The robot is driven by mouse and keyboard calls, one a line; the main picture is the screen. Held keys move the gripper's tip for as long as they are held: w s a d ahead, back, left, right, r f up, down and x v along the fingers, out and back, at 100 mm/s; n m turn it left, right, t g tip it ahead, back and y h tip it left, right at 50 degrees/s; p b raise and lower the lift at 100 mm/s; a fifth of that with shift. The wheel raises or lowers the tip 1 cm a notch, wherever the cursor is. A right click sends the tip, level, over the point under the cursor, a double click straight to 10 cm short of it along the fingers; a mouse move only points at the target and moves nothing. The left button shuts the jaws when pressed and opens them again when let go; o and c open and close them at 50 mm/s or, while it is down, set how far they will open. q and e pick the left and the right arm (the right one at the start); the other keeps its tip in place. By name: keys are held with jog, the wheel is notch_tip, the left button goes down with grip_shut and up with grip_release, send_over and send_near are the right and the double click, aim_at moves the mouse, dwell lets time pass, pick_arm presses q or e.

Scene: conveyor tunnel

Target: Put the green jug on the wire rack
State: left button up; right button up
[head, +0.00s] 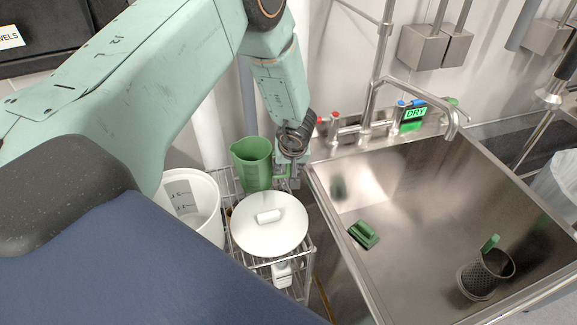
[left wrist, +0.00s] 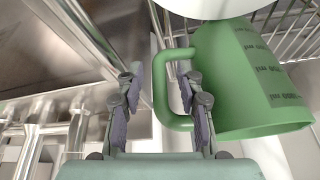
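The green jug (head: 252,164) stands upright at the back of the wire rack (head: 306,252), behind a round white lid; its base is hidden, so I cannot tell what it touches. My left gripper (head: 294,176) is at the jug's right side, by its handle. In the left wrist view the jug (left wrist: 245,85) fills the right half, with its handle toward the fingers. My left gripper (left wrist: 158,98) is open there, one finger on each side of the handle's upright bar, with gaps showing. My right gripper is not in view.
The white lid (head: 270,226) covers the rack's front part. A white bucket (head: 193,205) stands left of it. The steel sink (head: 430,190) is close on the right, holding a green scrubber (head: 363,234) and a dark mesh cup (head: 484,274). A faucet (head: 372,105) rises behind.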

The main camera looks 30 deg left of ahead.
pick_arm(q)
jog(key=shift+r, duration=0.1)
